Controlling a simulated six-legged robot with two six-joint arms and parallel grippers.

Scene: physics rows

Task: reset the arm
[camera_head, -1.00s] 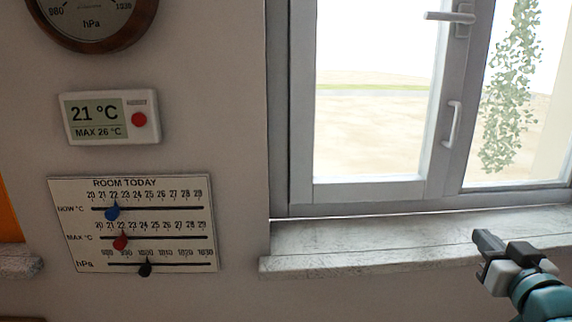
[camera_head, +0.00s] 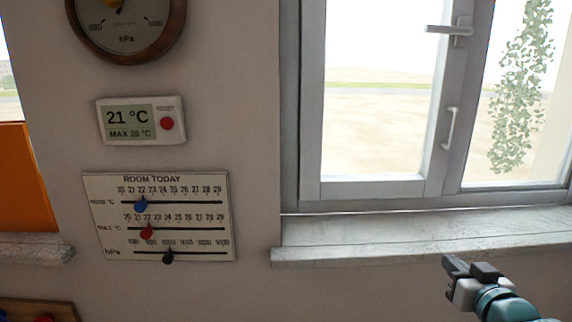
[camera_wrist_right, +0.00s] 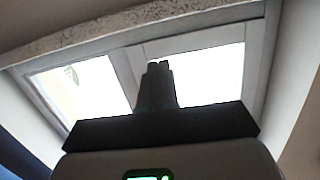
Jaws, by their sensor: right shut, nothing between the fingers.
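My right gripper (camera_head: 455,266) is at the lower right of the head view, in front of the wall below the window sill. It is shut and empty, and touches nothing that I can see. In the right wrist view its fingers (camera_wrist_right: 157,84) stand together, dark against the bright window. My left gripper is not in view.
The window (camera_head: 440,196) has a sill (camera_head: 400,238) above my right gripper. On the wall are a round gauge (camera_head: 125,25), a thermometer display (camera_head: 130,120) reading 21 °C, and a slider board (camera_head: 190,211). An orange panel (camera_head: 25,180) is at left.

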